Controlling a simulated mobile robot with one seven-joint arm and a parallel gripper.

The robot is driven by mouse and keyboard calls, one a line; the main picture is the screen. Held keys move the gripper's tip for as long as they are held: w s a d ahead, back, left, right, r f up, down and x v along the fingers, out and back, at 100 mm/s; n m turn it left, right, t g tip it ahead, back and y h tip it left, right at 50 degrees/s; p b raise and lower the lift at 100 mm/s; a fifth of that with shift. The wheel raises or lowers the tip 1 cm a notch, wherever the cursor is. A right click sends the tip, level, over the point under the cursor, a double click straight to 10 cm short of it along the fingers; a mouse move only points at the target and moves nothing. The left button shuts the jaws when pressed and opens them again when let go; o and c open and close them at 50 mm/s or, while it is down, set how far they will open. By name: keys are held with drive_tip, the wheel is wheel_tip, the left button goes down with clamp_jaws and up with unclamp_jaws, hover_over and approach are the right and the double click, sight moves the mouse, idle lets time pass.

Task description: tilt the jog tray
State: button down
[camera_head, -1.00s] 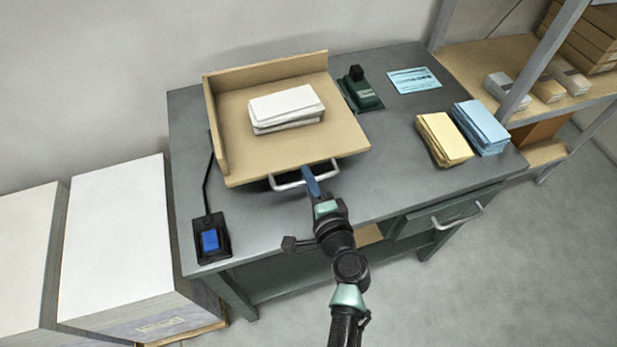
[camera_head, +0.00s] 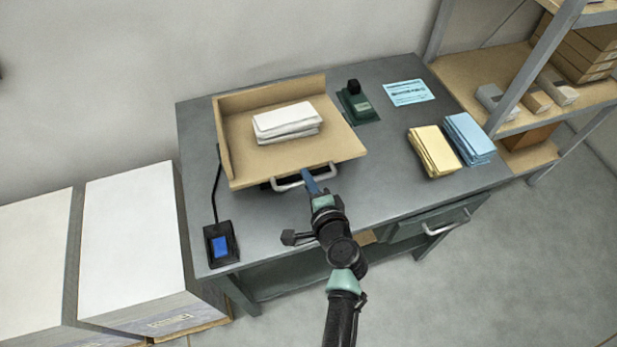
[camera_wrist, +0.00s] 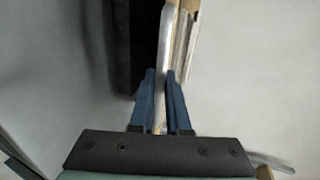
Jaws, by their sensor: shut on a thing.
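The jog tray (camera_head: 240,155) is a tan board with raised walls along its back and left sides. It sits above the left part of the grey table, with a dark gap under its front edge. A white paper stack (camera_head: 286,124) lies on it, slightly uneven. A silver bar handle (camera_head: 287,184) is on the tray's front. My gripper (camera_head: 311,178) is at the handle's right part. In the wrist view, its blue fingers (camera_wrist: 160,90) are shut on the pale handle bar (camera_wrist: 164,50). I cannot tell the tray's exact angle.
A black pedal with a blue button (camera_head: 220,245) lies at the table's (camera_head: 385,190) front left. A green device (camera_head: 357,103) stands right of the tray; yellow (camera_head: 433,152) and blue (camera_head: 469,138) stacks lie further right. White stacks (camera_head: 135,240) stand at left, shelving (camera_head: 560,115) at right.

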drive_tip(key=shift+w+r, duration=0.2)
drive_tip(key=shift+r, duration=0.45)
drive_tip(key=c, duration=0.9)
unclamp_jaws()
drive_tip(key=shift+s, duration=0.15)
drive_tip(key=shift+s+d, duration=0.1)
drive_tip(key=shift+s, duration=0.15)
drive_tip(key=v, duration=1.2)
drive_tip(key=shift+r, duration=0.1)
